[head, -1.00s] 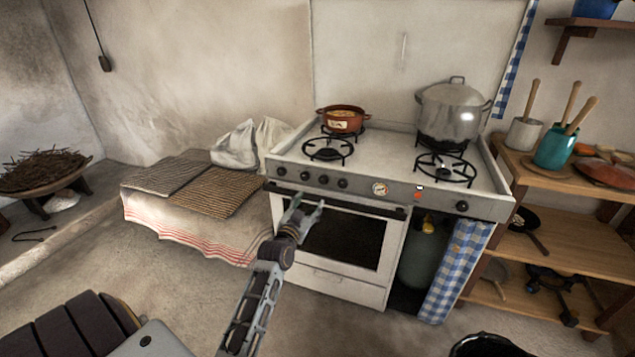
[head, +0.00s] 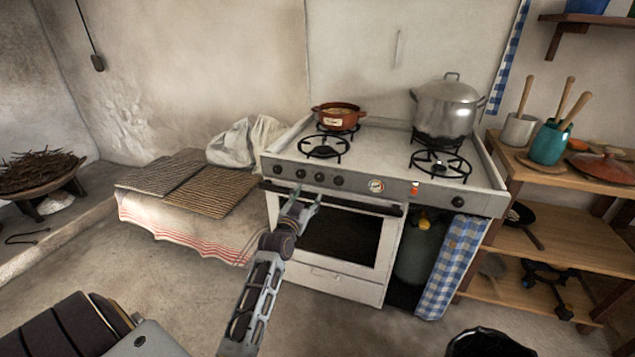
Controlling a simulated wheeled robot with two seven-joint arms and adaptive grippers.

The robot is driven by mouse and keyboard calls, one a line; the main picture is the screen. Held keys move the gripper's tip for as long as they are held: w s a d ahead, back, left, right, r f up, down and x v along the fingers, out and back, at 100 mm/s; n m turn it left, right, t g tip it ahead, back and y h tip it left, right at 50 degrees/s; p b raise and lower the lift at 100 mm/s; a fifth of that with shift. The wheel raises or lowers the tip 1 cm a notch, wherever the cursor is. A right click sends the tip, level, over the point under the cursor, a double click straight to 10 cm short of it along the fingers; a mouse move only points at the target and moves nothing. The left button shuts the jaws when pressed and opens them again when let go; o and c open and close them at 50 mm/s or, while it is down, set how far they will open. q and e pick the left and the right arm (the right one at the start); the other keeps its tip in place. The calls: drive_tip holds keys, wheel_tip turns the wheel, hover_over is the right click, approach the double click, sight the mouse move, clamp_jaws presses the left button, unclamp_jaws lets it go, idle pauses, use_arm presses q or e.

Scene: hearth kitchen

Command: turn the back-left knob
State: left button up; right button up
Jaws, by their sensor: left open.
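The white stove (head: 375,150) stands against the back wall. Its grey front panel carries a row of dark knobs at the left: a leftmost knob (head: 278,170), a second knob (head: 300,174), a third knob (head: 319,177) and one more (head: 338,181). Another knob (head: 458,201) sits at the far right. I cannot tell which knob works the back-left burner. My left gripper (head: 304,199) is open and empty, just in front of and below the left knobs, near the oven's top edge. My right gripper is not in view.
A red-brown pot (head: 338,117) stands on the back-left burner and a large metal pot (head: 446,108) on the back-right one. The oven handle (head: 385,208) runs below the panel. A wooden shelf (head: 555,188) stands at the right.

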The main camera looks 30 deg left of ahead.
sight(319, 178)
use_arm(q)
drive_tip(key=shift+b+x, duration=0.85)
drive_tip(key=shift+x, duration=3)
drive_tip(key=shift+b+x, duration=0.3)
drive_tip(key=shift+x, duration=0.9)
drive_tip(key=shift+w+a, duration=0.1)
drive_tip(key=shift+w, duration=0.55)
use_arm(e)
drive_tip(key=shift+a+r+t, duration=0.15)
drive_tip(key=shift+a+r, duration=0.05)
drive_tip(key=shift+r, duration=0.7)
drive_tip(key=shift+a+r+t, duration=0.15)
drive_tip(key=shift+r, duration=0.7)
use_arm(q)
drive_tip(key=shift+c, duration=0.4)
drive_tip(key=c, duration=1)
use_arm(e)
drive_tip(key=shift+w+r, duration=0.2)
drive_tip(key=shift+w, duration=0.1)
